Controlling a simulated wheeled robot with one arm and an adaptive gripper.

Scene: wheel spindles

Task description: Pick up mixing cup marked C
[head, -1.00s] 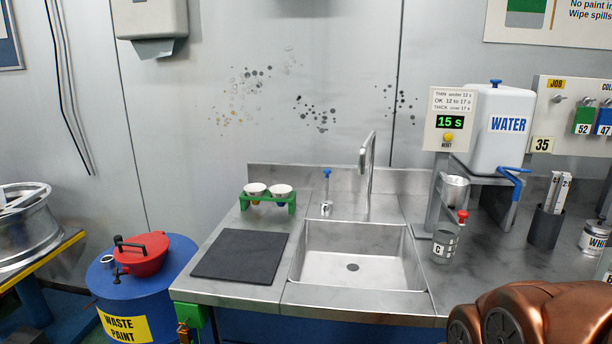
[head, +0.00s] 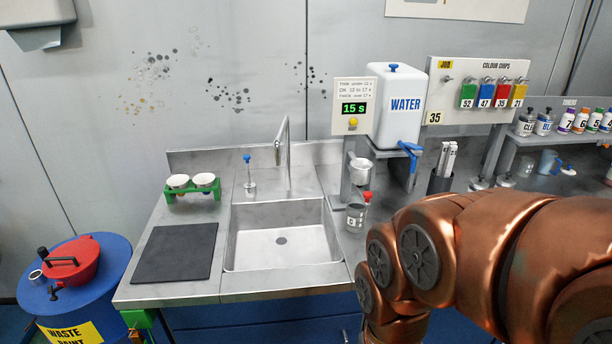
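A small grey metal cup (head: 355,217) stands upright on the steel counter, just right of the sink. Its dark label carries a letter that is hard to read now; it looked like C a second ago. My copper arm fills the lower right and passes just right of the cup, in front of the counter. My gripper is out of the picture.
The sink (head: 240,250) is left of the cup. A metal cup on a stand (head: 361,170) sits under the 15 s display (head: 354,108). The water tank (head: 397,108) is behind. A black mat (head: 176,252) lies left of the sink.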

